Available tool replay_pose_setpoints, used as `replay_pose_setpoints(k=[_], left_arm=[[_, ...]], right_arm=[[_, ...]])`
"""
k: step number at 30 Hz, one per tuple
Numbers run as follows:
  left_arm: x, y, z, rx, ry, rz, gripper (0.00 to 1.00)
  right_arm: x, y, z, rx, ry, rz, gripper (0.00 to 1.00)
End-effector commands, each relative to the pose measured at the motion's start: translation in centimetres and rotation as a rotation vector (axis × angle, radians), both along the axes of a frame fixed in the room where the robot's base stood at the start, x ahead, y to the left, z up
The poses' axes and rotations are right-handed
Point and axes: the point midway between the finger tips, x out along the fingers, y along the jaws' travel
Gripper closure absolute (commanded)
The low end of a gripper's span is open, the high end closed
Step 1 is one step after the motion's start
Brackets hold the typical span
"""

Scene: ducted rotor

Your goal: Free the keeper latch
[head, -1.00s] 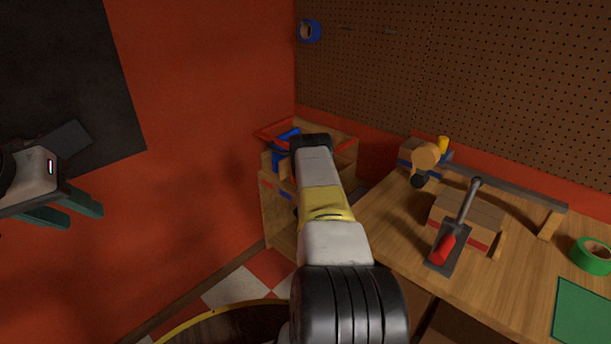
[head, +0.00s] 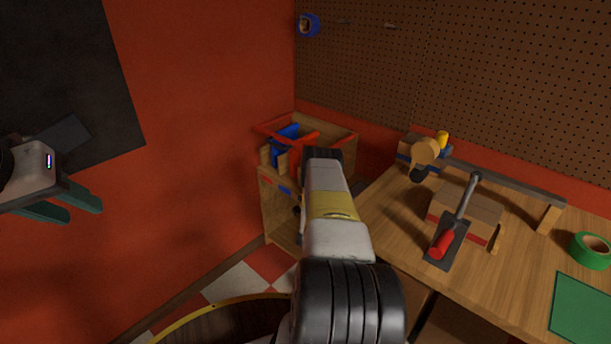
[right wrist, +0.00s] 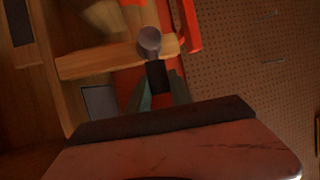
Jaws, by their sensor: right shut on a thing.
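The keeper latch appears to be the dark block (right wrist: 157,76) with a grey round knob (right wrist: 149,41) in the right wrist view, in front of a wooden bar. My right gripper (right wrist: 159,84) has its teal fingers on both sides of the dark block and is shut on it. In the head view my right arm reaches to a wooden cabinet (head: 277,208) in the corner; the arm hides that gripper and the latch. My left gripper (head: 88,206) is at the far left by the red wall, its two fingers apart and nothing between them.
The cabinet top carries red bars (head: 283,129) and blue parts (head: 284,148). On the right, the workbench (head: 395,213) holds a red-handled tool (head: 441,244), a wooden block (head: 466,206), green tape (head: 590,250) and a green mat (head: 583,308). A yellow-rimmed round thing (head: 185,322) shows at the bottom.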

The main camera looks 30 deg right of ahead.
Motion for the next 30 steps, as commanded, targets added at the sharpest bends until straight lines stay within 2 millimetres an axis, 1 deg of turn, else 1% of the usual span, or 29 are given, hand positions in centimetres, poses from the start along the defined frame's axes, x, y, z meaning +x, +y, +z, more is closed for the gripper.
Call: replay_pose_setpoints(k=[2, 3, 5, 6, 14, 17, 20, 27, 30], left_arm=[[0.0, 0.0, 0.0, 0.0, 0.0, 0.0, 0.64], [0.0, 0.0, 0.0, 0.0, 0.0, 0.0, 0.64], [0.0, 0.0, 0.0, 0.0, 0.0, 0.0, 0.64], [0.0, 0.0, 0.0, 0.0, 0.0, 0.0, 0.64], [0.0, 0.0, 0.0, 0.0, 0.0, 0.0, 0.64], [0.0, 0.0, 0.0, 0.0, 0.0, 0.0, 0.64], [0.0, 0.0, 0.0, 0.0, 0.0, 0.0, 0.64], [0.0, 0.0, 0.0, 0.0, 0.0, 0.0, 0.64], [0.0, 0.0, 0.0, 0.0, 0.0, 0.0, 0.64]], right_arm=[[0.0, 0.1, -0.2, 0.007, 0.003, 0.001, 1.0], [0.0, 0.1, -0.3, 0.006, 0.004, 0.001, 0.69], [0.0, 0.1, -0.2, 0.006, 0.004, 0.001, 0.57], [0.0, 0.1, -0.2, 0.006, 0.003, 0.001, 0.53], [0.0, 0.1, -0.1, 0.003, 0.003, 0.001, 0.53], [-0.4, 0.4, -0.2, 0.003, 0.003, 0.001, 0.53], [-1.2, 1.3, -0.6, 0.003, 0.005, 0.0, 0.53], [-4.1, 4.2, -1.3, 0.005, 0.005, 0.001, 0.53], [-4.9, 4.9, -1.5, 0.005, 0.005, 0.001, 0.53]])
